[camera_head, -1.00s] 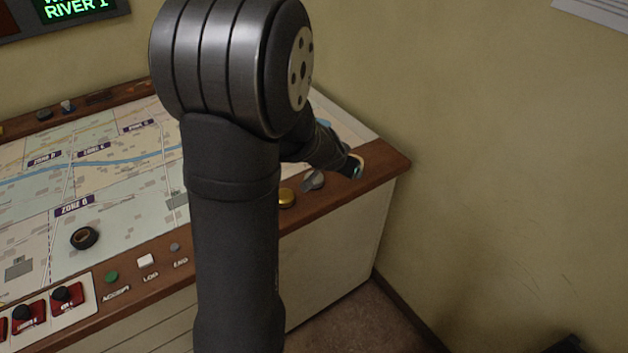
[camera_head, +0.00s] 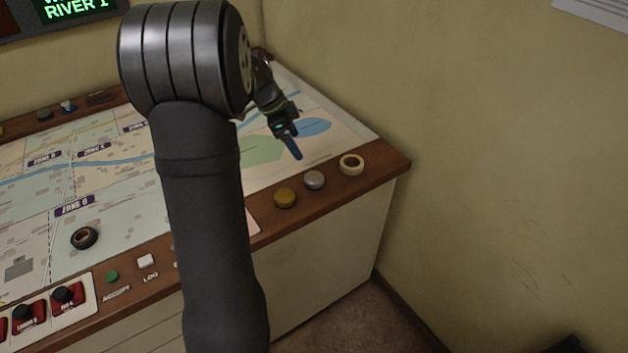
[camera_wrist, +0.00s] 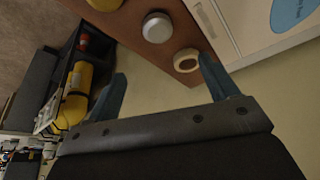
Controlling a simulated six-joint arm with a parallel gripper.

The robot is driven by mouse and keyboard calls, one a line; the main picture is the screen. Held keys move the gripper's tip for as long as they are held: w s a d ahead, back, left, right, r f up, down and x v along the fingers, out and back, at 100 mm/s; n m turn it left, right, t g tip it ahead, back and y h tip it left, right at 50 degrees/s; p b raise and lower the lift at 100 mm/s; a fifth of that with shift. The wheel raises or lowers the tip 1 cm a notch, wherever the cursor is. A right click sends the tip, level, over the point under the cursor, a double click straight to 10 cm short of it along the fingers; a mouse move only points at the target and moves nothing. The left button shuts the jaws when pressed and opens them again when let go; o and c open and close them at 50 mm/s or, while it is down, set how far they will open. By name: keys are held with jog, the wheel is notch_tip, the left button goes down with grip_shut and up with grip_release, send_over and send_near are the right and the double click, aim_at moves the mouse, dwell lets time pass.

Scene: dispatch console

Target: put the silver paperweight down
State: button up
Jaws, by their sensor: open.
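The silver paperweight (camera_head: 314,180) is a small round disc. It rests on the wooden front edge of the console (camera_head: 385,166), between a brass disc (camera_head: 285,198) and a pale ring (camera_head: 352,164). In the wrist view the silver paperweight (camera_wrist: 157,27) also lies on the wood, beyond my fingertips, with the pale ring (camera_wrist: 186,60) beside it. My gripper (camera_head: 294,150) is over the map, up and left of the paperweight and apart from it. In the wrist view my gripper (camera_wrist: 161,80) has its blue fingers spread, with nothing between them.
A dark ring (camera_head: 84,238) lies on the map. Buttons, including a green one (camera_head: 112,276), and red switches (camera_head: 68,294) line the front ledge. The wall stands close on the right. In the wrist view a yellow cylinder (camera_wrist: 75,92) is in a dark holder below the console.

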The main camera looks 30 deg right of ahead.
send_over(313, 176)
jog(key=a, duration=0.2)
jog(key=f, duration=0.8)
jog(key=shift+w+d, duration=0.15)
jog(key=shift+w, duration=0.15)
jog(key=shift+a+x, duration=0.15)
jog(key=shift+x, duration=1.15)
jog(key=shift+a+x, duration=0.15)
jog(key=shift+x, duration=1.15)
jog(key=shift+f, duration=0.15)
jog(key=c, duration=1.3)
jog(key=shift+c, duration=1.1)
